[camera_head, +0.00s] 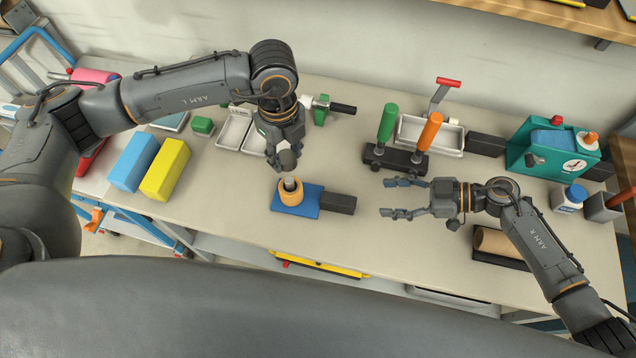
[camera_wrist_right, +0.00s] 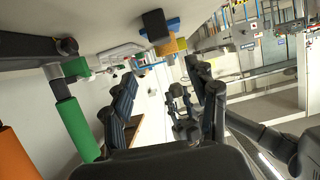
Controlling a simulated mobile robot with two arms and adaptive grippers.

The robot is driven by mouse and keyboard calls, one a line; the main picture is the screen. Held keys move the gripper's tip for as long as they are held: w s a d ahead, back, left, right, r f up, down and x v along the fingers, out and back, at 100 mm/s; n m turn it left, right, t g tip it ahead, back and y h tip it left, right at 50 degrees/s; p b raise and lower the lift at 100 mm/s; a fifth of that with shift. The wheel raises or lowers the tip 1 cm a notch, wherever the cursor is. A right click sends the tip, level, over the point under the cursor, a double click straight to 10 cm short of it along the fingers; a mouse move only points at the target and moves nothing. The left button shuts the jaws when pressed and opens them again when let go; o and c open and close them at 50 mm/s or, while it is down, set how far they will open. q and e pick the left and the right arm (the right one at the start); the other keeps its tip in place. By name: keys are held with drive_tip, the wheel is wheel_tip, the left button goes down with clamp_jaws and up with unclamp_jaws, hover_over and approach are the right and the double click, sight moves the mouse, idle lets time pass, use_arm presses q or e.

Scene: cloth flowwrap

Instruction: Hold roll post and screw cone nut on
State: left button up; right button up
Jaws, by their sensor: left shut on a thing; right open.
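A grey post (camera_head: 291,183) stands upright in an orange, ring-shaped piece (camera_head: 291,196) on a blue base plate (camera_head: 312,203). I cannot tell whether the orange piece is the cone nut or a part around the post. My left gripper (camera_head: 286,166) comes down from above and is shut on the top of the post, hiding its upper end. My right gripper (camera_head: 386,198) is open and empty, to the right of the base, with its fingers pointing left. In the right wrist view, the orange piece (camera_wrist_right: 169,47) and blue base (camera_wrist_right: 174,25) show at the top.
A black block (camera_head: 338,203) adjoins the blue base, toward my right gripper. Green (camera_head: 386,122) and orange (camera_head: 430,130) handles stand in a dark holder behind. Blue (camera_head: 133,160) and yellow (camera_head: 166,169) blocks lie left. A brown roll (camera_head: 496,241) lies under my right arm.

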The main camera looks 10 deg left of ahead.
sight(334, 198)
drive_tip(key=shift+s+r, duration=0.15)
drive_tip(key=shift+s, duration=0.3)
drive_tip(key=x, duration=1.2)
drive_tip(key=shift+w+a, duration=0.1)
drive_tip(key=shift+w, duration=0.05)
drive_tip(key=shift+c, duration=0.4)
clamp_jaws()
